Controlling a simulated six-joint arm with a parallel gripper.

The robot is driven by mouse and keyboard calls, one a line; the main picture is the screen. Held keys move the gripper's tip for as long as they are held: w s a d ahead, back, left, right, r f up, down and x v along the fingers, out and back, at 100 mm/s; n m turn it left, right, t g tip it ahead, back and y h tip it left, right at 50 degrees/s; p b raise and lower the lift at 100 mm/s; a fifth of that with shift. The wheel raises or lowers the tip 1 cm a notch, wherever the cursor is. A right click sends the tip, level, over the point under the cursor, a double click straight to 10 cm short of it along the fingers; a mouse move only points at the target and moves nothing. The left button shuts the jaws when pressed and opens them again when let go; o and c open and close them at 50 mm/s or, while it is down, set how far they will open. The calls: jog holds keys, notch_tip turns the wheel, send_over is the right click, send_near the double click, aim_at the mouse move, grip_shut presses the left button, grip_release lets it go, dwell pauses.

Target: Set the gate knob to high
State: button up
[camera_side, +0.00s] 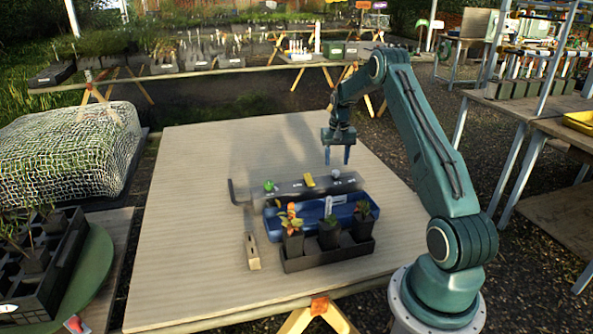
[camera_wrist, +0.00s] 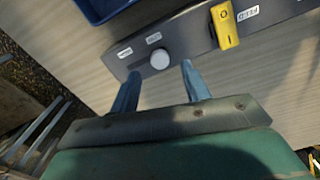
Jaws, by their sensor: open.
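A dark control panel (camera_side: 290,188) lies on the wooden table. It bears a green knob (camera_side: 269,186) at its left, a yellow switch (camera_side: 309,181) in the middle and a pale round knob (camera_side: 336,174) at its right. The yellow switch (camera_wrist: 225,27) is near a label reading FEED. My gripper (camera_side: 337,160) is open and empty above the panel's right end. Its fingertips (camera_wrist: 160,70) appear either side of the pale knob.
A blue tray (camera_side: 284,229) lies in front of the panel, with a black tray (camera_side: 297,265) of potted plants before it. A tool with a wooden handle (camera_side: 253,251) lies at the left. The table (camera_side: 190,240) is clear at left and behind the panel.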

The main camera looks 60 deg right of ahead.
aim_at(336, 171)
jog(key=shift+f, duration=2)
